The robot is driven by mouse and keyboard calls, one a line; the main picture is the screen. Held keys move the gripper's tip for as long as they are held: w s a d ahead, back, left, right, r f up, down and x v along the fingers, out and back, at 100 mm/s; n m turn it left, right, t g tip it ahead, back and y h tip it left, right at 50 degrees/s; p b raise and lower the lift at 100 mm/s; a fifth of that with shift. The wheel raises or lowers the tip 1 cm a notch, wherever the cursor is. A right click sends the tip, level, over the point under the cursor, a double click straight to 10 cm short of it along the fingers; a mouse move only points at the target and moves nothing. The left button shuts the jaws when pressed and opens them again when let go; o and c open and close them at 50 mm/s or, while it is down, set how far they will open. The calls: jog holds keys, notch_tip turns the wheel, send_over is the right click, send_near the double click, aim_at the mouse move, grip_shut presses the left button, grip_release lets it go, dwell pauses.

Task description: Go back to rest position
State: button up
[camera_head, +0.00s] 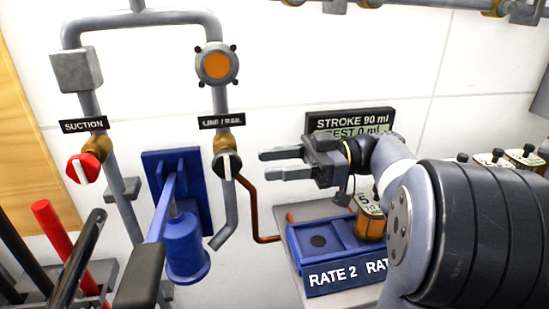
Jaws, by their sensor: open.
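My gripper (284,164) is open and empty, its two fingers pointing left in front of the white wall.
A red-knobbed SUCTION valve (83,168) and a black-handled valve (227,165) sit on grey pipes at left. A blue hand pump (185,245) with a lever stands below. Rods (66,245) rise at lower left.

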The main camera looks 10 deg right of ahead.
aim_at(235, 168)
jog(key=shift+a+f, duration=0.1)
jog(key=a+b, duration=0.1)
jog(key=a, duration=0.1)
jog(key=a+b, duration=0.1)
jog(key=a, duration=0.2)
jog(key=a+b, duration=0.1)
jog(key=a, duration=0.1)
jog(key=shift+w+a+r+b, duration=0.15)
jog(key=shift+a+r+b, duration=0.1)
jog(key=shift+b, duration=0.1)
jog(key=shift+d, duration=0.1)
jog(key=shift+d+f, duration=0.1)
jog(key=shift+f, duration=0.05)
